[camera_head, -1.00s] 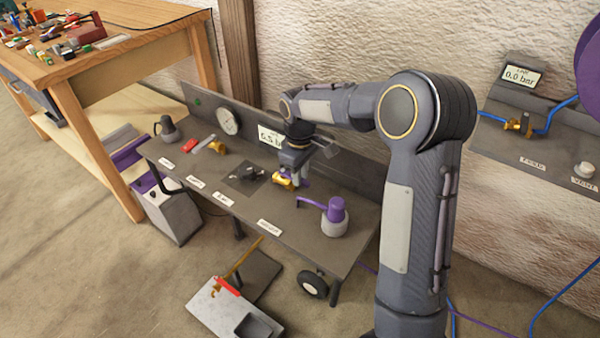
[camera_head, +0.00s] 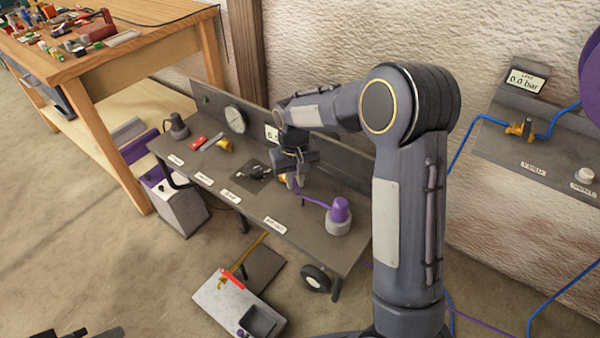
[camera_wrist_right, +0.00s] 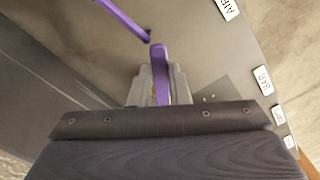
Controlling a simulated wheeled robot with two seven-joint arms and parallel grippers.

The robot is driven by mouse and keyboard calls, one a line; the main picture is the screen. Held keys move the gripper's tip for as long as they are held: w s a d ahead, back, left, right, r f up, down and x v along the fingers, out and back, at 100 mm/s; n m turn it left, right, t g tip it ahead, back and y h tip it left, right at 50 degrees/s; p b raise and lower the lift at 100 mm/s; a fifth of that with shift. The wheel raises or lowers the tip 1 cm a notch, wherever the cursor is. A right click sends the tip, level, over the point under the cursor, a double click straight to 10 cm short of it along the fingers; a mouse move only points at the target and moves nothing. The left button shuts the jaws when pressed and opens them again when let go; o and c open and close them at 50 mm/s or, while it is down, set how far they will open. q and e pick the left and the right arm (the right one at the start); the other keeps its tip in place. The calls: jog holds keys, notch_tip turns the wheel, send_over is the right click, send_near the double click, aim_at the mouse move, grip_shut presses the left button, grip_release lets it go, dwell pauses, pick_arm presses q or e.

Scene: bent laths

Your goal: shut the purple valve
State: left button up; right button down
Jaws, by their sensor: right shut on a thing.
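The purple valve shows its brass body (camera_head: 283,177) in the head view, on the dark bench panel and largely hidden by my right gripper (camera_head: 293,181). In the right wrist view its purple lever (camera_wrist_right: 159,58) stands between the two grey fingers of my right gripper (camera_wrist_right: 159,82), which is shut on it. The lever's far end sticks out past the fingers. How far the lever is turned I cannot tell. Dark parts at the bottom left edge of the head view may be my left gripper (camera_head: 76,333); its jaws cannot be made out.
A purple-capped fitting (camera_head: 339,214) with a purple pipe stands right of the valve. A round gauge (camera_head: 235,120), a red-handled part (camera_head: 197,142) and a black-handled part (camera_head: 256,168) are on the same bench. A wooden workbench (camera_head: 150,50) stands at left.

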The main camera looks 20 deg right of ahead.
jog(key=m, duration=0.1)
jog(key=a+m+p, duration=0.1)
jog(key=m, duration=0.1)
jog(key=shift+w+a+r, duration=0.15)
jog(key=shift+a, duration=0.1)
jog(key=m+p, duration=0.1)
jog(key=w+a+m+p, duration=0.1)
jog(key=m, duration=0.1)
jog(key=shift+a+m, duration=0.25)
jog(key=shift+m, duration=0.05)
jog(key=shift+w+a+m+p, duration=0.3)
jog(key=shift+w+m+p, duration=0.15)
jog(key=shift+m, duration=0.6)
jog(key=shift+w+a+m+p, duration=0.3)
jog(key=shift+m+p, duration=0.1)
jog(key=shift+m, duration=0.65)
jog(key=c, duration=1.4)
grip_release()
jog(key=shift+o, duration=0.2)
notch_tip(320, 180, up, 8)
jog(key=p, duration=0.1)
jog(key=shift+f, duration=0.2)
